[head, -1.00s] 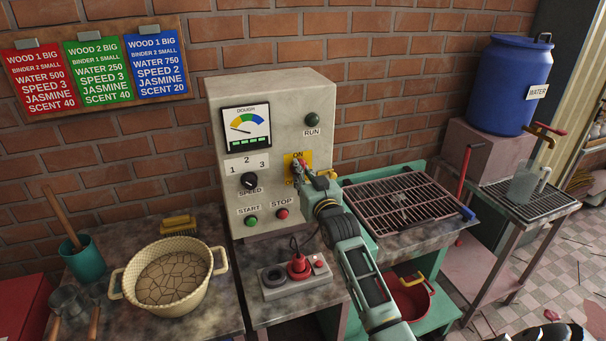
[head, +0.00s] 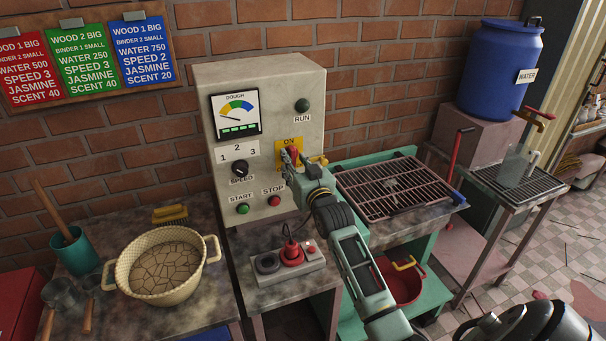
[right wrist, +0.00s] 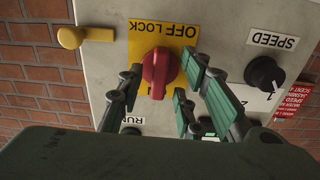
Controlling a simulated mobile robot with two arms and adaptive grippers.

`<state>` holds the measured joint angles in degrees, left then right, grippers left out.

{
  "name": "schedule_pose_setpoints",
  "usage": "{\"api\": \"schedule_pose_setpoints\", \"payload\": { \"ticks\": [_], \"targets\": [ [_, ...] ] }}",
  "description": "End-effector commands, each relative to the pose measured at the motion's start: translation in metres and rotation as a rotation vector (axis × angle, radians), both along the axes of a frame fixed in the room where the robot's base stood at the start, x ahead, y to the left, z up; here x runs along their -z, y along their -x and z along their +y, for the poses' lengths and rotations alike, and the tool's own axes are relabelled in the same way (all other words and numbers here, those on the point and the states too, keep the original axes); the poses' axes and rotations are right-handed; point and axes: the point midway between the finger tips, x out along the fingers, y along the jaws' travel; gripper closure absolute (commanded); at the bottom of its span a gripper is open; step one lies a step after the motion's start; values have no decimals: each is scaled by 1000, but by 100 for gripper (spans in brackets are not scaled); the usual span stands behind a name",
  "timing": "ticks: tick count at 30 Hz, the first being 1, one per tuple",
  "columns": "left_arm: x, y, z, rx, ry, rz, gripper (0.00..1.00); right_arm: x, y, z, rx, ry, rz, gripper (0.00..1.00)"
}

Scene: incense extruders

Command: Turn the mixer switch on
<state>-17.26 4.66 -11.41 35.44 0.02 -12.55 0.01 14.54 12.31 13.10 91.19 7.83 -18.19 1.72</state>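The mixer's control box (head: 262,90) is a pale cabinet against the brick wall. Its switch is a red knob (right wrist: 158,72) on a yellow plate (right wrist: 172,38), marked ON at the top in the head view and OFF LOCK in the right wrist view. My right gripper (head: 300,162) is at the switch and hides most of it in the head view. Contact on the left side cannot be told. My left gripper is out of view.
A black speed dial (head: 240,167), a green START button (head: 243,209) and a red STOP button (head: 274,201) sit on the same panel. A yellow lever (right wrist: 84,36) sticks out beside the switch plate. A metal grate (head: 395,188) stands to the right.

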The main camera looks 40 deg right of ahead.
Motion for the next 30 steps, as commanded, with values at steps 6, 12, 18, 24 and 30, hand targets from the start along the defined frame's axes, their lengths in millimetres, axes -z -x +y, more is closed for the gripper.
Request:
{"api": "schedule_pose_setpoints", "payload": {
  "ticks": [6, 12, 18, 24, 30],
  "targets": [
    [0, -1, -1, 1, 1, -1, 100, 2, 41, 10, 1, 0, 2, 67],
    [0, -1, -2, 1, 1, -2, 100, 1, 80, 19, 1, 0, 2, 67],
    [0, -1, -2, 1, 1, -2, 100, 1, 102, 24, 1, -1, 2, 67],
    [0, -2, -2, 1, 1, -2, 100, 0, 106, 25, 1, -1, 1, 67],
    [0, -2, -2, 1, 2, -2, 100, 0, 106, 25, 1, -1, 0, 67]
  ]
}}
